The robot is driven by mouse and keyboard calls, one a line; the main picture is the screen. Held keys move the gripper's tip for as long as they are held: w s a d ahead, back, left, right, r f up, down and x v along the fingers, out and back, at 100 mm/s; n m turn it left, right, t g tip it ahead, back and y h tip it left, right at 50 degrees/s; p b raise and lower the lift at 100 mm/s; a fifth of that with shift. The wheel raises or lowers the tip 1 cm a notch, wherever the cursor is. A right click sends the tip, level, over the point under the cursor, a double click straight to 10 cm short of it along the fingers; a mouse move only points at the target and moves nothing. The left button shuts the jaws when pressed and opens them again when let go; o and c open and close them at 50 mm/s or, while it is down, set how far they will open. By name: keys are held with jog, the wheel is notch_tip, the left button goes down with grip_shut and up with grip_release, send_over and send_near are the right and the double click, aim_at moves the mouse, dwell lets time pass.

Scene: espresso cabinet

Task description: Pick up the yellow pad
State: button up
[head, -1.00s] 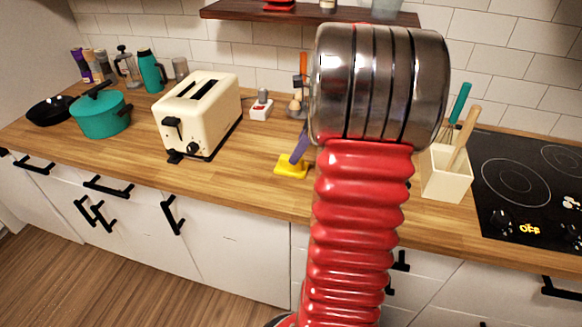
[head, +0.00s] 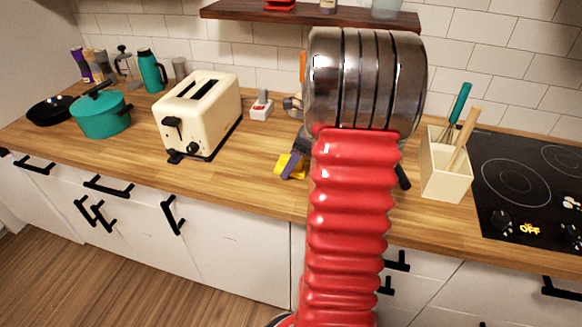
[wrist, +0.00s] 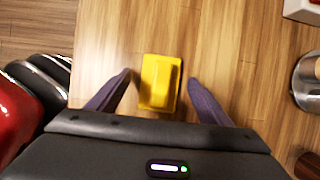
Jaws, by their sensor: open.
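The yellow pad (wrist: 160,82) lies on the wooden counter in the wrist view, between the two purple-grey fingers of my gripper (wrist: 158,88). The fingers stand apart on its left and right, with bare wood showing between each finger and the pad. In the head view the yellow pad (head: 282,165) is partly covered by my gripper (head: 295,162), and my red arm hides the area to its right. My gripper is open and empty.
A cream toaster (head: 200,112) stands left of the pad. A red-and-white item (head: 262,106) sits behind it. A cream utensil holder (head: 444,168) and a black cooktop (head: 525,185) are to the right. The counter's front edge is close to the pad.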

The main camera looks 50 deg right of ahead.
jog(key=shift+f, duration=0.2)
dwell(0.4)
jog(key=c, duration=1.2)
jog(key=shift+o, duration=0.2)
jog(key=shift+r, duration=0.1)
notch_tip(320, 180, up, 10)
